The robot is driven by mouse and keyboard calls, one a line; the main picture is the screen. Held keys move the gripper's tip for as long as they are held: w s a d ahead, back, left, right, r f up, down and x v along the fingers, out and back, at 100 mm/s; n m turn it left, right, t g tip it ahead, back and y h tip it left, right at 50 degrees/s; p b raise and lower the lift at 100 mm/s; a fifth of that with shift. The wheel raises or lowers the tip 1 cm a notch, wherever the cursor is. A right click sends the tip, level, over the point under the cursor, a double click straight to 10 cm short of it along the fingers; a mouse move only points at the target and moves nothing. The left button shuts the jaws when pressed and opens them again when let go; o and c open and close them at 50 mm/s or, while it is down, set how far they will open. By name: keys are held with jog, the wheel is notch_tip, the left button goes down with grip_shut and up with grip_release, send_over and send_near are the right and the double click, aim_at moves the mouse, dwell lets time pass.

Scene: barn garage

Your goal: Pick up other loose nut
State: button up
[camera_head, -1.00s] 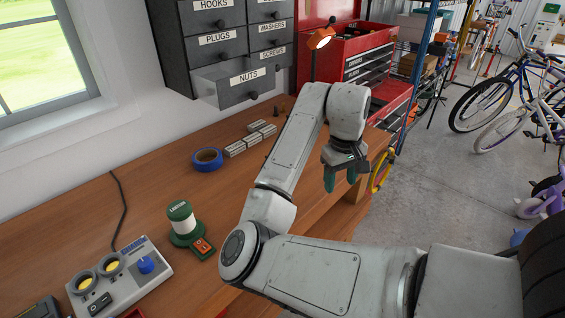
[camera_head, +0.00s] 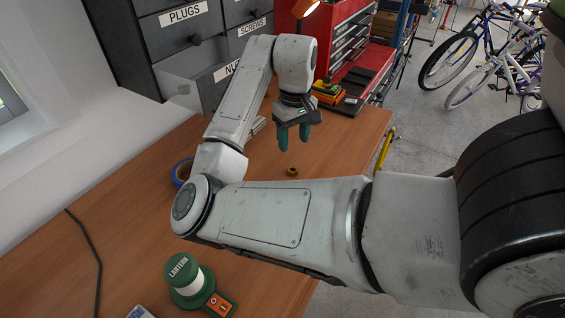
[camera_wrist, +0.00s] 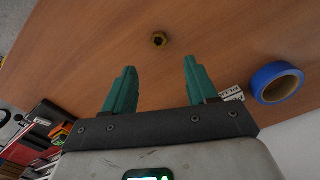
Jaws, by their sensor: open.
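A small brass-coloured nut (camera_head: 292,172) lies flat on the wooden workbench (camera_head: 345,140), and it also shows in the wrist view (camera_wrist: 159,39). My gripper (camera_head: 297,148) is above the bench, pointing down, with its two green fingers apart and nothing between them. In the wrist view the nut lies beyond the fingertips (camera_wrist: 160,75), roughly midway between them and apart from both. An open drawer labelled NUTS (camera_head: 222,75) is behind my arm, partly hidden by it.
Blue tape (camera_head: 180,172) lies left of my arm and shows in the wrist view (camera_wrist: 277,82). A green lantern (camera_head: 184,281) stands at the near left. A red tool cabinet (camera_head: 345,50) stands behind the bench. The bench right of the nut is clear.

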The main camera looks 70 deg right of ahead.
aim_at(292, 169)
notch_tip(292, 169, down, 10)
jog(key=shift+w+d+f+b, duration=0.15)
jog(key=shift+f+b, duration=0.1)
jog(key=shift+b, duration=0.7)
grip_shut()
